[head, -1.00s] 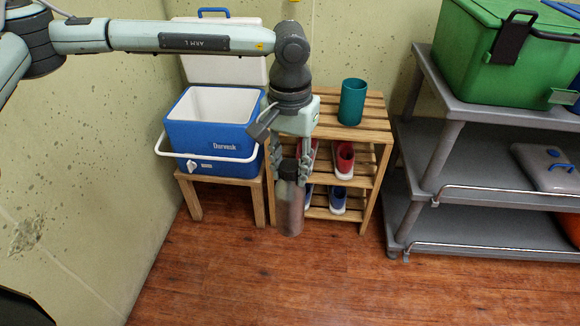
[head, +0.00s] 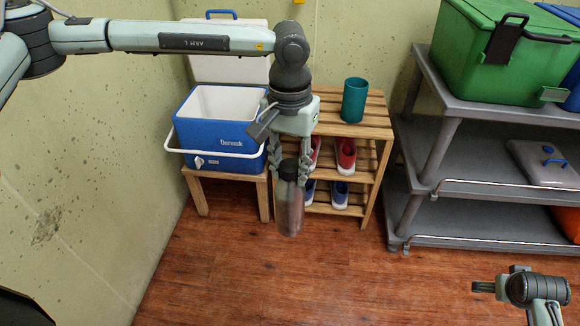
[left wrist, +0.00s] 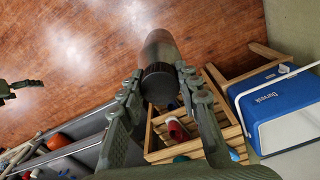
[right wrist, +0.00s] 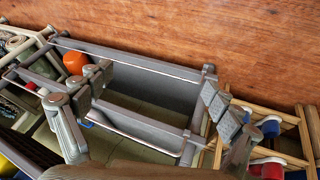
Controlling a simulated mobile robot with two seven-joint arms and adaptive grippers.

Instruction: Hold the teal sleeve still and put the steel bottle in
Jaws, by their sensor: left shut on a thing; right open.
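The steel bottle (head: 290,208) has a dark cap and hangs upright in front of the slatted wooden rack. My left gripper (head: 290,178) is shut on it near the cap. The bottle also shows between the fingers in the left wrist view (left wrist: 160,60). The teal sleeve (head: 355,100) stands upright on the rack's top, behind and to the right of the bottle, with nothing touching it. My right gripper (head: 482,287) is at the lower right of the head view. In the right wrist view (right wrist: 155,90) its fingers are wide apart and empty.
The slatted wooden rack (head: 378,122) holds red and blue shoes on its lower levels. A blue and white cooler (head: 215,140) stands open on a stool at its left. A grey shelf unit (head: 470,118) with a green box (head: 500,60) stands at the right. The front floor is clear.

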